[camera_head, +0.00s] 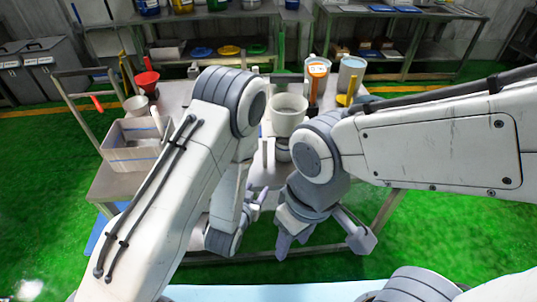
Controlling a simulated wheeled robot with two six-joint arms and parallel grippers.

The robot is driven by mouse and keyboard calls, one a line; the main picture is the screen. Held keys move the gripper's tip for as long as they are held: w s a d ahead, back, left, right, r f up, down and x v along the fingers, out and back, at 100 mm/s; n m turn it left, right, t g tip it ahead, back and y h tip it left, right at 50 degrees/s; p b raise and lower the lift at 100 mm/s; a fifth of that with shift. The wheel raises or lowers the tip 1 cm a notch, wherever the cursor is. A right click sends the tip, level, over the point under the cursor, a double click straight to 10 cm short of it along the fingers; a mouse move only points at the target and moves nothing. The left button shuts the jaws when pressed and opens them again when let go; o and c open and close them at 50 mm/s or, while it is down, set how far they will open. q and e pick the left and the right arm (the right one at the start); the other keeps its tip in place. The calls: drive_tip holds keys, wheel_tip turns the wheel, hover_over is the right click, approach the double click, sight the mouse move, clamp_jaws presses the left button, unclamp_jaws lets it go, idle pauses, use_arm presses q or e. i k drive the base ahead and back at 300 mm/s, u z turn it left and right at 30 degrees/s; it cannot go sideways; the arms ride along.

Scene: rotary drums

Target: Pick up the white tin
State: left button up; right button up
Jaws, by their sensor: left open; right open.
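A pale, whitish round tin (289,112), open at the top, stands near the middle of the metal table, between my two arms. A second pale cylindrical container (350,76) stands farther back on the right; I cannot tell for certain which one is the white tin. My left gripper (260,204) is open, in front of the table and below the middle tin, partly hidden by its own arm. My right gripper (322,238) is open and empty, low in front of the table, apart from the tin.
A grey box (129,158) stands at the table's left, with a red funnel (146,79) and a small pale pot (137,105) behind it. Shelves with buckets line the wall. The green floor (45,185) is clear at left.

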sight(285, 147)
drive_tip(key=u, duration=2.65)
drive_tip(key=k, duration=1.6)
drive_tip(key=z, duration=1.9)
drive_tip(key=i, duration=1)
